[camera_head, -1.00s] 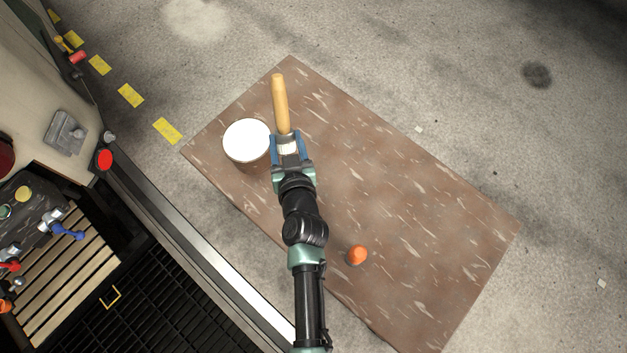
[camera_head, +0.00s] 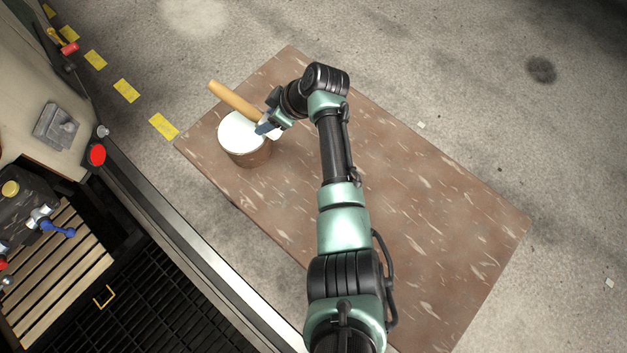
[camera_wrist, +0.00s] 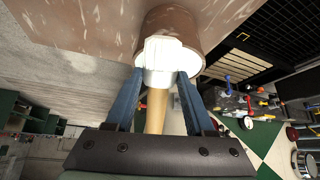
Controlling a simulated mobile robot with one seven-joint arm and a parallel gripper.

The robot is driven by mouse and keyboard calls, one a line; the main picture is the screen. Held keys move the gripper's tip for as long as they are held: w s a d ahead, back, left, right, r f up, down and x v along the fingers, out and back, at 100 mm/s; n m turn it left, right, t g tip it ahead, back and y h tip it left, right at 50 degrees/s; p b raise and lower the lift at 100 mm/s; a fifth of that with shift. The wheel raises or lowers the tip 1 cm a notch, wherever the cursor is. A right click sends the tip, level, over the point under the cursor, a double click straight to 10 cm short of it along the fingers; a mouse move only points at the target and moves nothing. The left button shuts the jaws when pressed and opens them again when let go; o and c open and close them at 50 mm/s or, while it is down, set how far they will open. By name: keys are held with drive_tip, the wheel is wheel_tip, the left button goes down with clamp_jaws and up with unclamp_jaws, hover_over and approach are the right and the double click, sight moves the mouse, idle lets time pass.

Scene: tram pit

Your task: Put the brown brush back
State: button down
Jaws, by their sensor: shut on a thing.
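The brush has a light wooden handle (camera_head: 235,98), which sticks out from my gripper (camera_head: 267,124) to the upper left, over the far edge of the pot in the head view. In the wrist view the brush (camera_wrist: 157,112) lies between the two blue fingers of my gripper (camera_wrist: 160,80), with a metal band and pale bristles ahead of it. My gripper is shut on the brush. A brown pot (camera_head: 250,156) with a white top stands on the board. The pot (camera_wrist: 172,18) also shows beyond the bristles in the wrist view; I cannot tell whether they touch.
The brown speckled board (camera_head: 440,220) has free room to the right of my arm. A machine side with a red button (camera_head: 97,155), a slatted wooden step (camera_head: 60,280) and a dark grating (camera_head: 140,300) lie at the left. Yellow floor marks (camera_head: 163,126) run past the board.

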drive_tip(key=n+g, duration=0.1)
drive_tip(key=d+f+n+g+h+b, duration=0.1)
drive_tip(key=n, duration=0.1)
drive_tip(key=shift+n, duration=0.3)
drive_tip(key=shift+s+d+f+n+g+h+b, duration=0.15)
drive_tip(key=shift+d+f+n+g+h+b, duration=0.15)
drive_tip(key=shift+n, duration=0.25)
drive_tip(key=shift+s+d+f+n+g+h+b, duration=0.1)
drive_tip(key=shift+d+n+h, duration=0.1)
drive_tip(key=shift+n+h, duration=0.3)
drive_tip(key=s+d+f+n+h+b, duration=0.1)
drive_tip(key=s+d+n+h+b, duration=0.2)
drive_tip(key=d+n, duration=0.6)
drive_tip(key=s+d, duration=0.2)
drive_tip(key=shift+s+d+f+t+h, duration=0.25)
drive_tip(key=shift+d+f+t+h, duration=0.05)
drive_tip(key=shift+t, duration=0.1)
drive_tip(key=shift+f, duration=0.15)
wheel_tip(320, 180, down, 9)
drive_tip(key=shift+f+b, duration=0.2)
drive_tip(key=shift+b, duration=0.9)
drive_tip(key=shift+c, duration=1.3)
unclamp_jaws()
